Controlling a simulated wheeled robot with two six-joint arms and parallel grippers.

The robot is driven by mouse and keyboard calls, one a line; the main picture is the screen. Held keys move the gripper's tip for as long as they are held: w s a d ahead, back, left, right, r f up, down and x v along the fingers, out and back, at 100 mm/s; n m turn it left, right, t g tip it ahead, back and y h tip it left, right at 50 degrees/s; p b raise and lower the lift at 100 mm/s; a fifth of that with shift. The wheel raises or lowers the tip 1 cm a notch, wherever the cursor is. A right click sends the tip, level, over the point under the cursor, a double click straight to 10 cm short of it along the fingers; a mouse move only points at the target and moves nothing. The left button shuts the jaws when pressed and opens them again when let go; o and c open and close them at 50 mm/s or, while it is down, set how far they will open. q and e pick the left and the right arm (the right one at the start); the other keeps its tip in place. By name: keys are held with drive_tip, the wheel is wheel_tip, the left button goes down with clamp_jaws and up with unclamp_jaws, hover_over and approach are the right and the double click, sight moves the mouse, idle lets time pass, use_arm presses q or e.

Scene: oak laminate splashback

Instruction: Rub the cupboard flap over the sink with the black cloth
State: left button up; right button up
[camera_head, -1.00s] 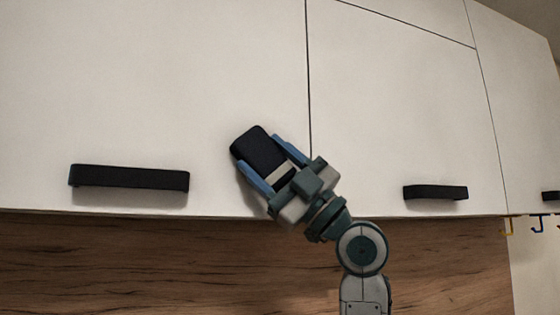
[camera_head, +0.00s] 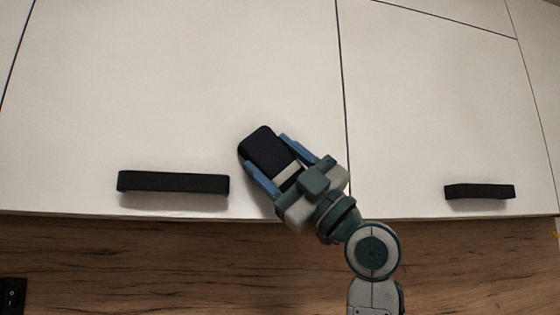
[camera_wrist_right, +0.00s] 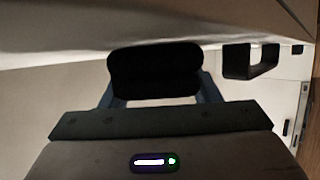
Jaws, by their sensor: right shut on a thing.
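The black cloth (camera_head: 264,150) is a folded dark pad between the blue fingers of my right gripper (camera_head: 272,166). The gripper is shut on it, and the pad lies at or very near the white cupboard flap (camera_head: 200,80), low on its right part. In the right wrist view the cloth (camera_wrist_right: 155,70) spans the fingers below the pale flap surface; contact cannot be made out for certain. The flap's black bar handle (camera_head: 173,183) is to the left of the gripper; a handle also shows in the wrist view (camera_wrist_right: 250,62). My left gripper is not in view.
A second white door (camera_head: 430,100) with a black handle (camera_head: 480,191) is to the right, past a narrow seam. The oak splashback (camera_head: 180,255) runs below the cupboards, with a black socket (camera_head: 12,294) at lower left. The sink is not in view.

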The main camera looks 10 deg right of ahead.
drive_tip(key=shift+s+d+f+b, duration=0.1)
drive_tip(key=shift+s+b, duration=0.25)
drive_tip(key=shift+s, duration=0.55)
drive_tip(key=shift+s+b, duration=0.35)
drive_tip(key=shift+s, duration=1.65)
drive_tip(key=shift+s, duration=0.1)
drive_tip(key=shift+s, duration=1.45)
